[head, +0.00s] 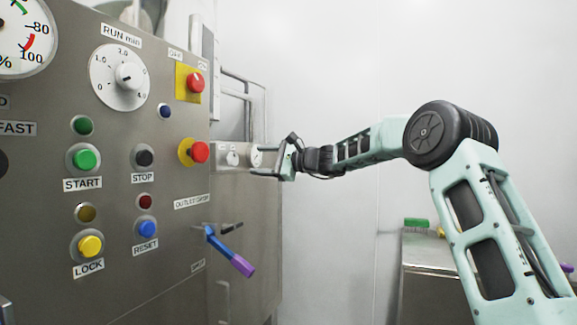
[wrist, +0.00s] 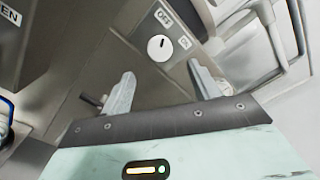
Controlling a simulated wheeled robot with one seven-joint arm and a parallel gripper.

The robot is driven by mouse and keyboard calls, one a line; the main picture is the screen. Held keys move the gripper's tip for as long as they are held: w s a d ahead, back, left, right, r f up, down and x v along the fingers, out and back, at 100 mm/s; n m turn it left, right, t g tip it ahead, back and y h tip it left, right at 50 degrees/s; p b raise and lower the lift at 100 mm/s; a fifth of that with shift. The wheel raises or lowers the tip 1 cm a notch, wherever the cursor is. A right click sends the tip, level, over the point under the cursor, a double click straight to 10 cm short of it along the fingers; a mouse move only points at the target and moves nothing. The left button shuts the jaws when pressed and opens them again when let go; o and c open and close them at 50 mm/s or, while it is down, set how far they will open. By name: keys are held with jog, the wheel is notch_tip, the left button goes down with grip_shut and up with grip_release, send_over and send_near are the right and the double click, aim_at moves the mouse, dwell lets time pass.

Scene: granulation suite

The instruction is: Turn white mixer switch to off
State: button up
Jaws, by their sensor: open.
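The white mixer switch (wrist: 160,47) is a small round white knob on a grey panel in the wrist view. An OFF label sits above it and an ON label to its right. It has a short dark mark near its upper edge; which label this points to is hard to tell. My gripper (wrist: 162,76) is open and empty, its fingertips apart below the knob in the picture and not closed around it. In the head view my gripper (head: 264,162) is at a small grey box (head: 220,185) with round white faces, and partly covers its right end.
The large control panel (head: 120,235) at left carries a white dial (head: 120,77), red buttons, a green START button (head: 84,159) and a yellow LOCK button (head: 90,246). A blue and purple handle (head: 230,252) sticks out below my gripper. A metal cabinet (head: 425,270) stands at right.

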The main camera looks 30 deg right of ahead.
jog(key=v, duration=0.9)
jog(key=s+a+f+n+g, duration=0.2)
jog(key=a+f+g, duration=0.15)
jog(key=a, duration=0.45)
jog(key=s+a+f+n+g, duration=0.2)
jog(key=a+f, duration=0.3)
jog(key=a, duration=0.3)
jog(key=s+a+f+n+g+h, duration=0.2)
jog(key=s+a+f+n+g, duration=0.5)
jog(key=s+a+f, duration=0.6)
jog(key=s+f+n+g+h, duration=0.1)
jog(key=s+f+n+h, duration=0.3)
jog(key=s, duration=0.6)
jog(key=s+f+n+h, duration=0.1)
jog(key=s+f+n, duration=0.35)
jog(key=s, duration=0.45)
jog(key=s+f+n+g+h, duration=0.1)
jog(key=s+f+n+h, duration=0.3)
jog(key=s, duration=0.6)
notch_tip(320, 180, up, 22)
jog(key=n+y+p, duration=0.1)
jog(key=p, duration=1.9)
jog(key=shift+w+a+p, duration=0.2)
jog(key=shift+w+p, duration=0.05)
jog(key=shift+p, duration=0.15)
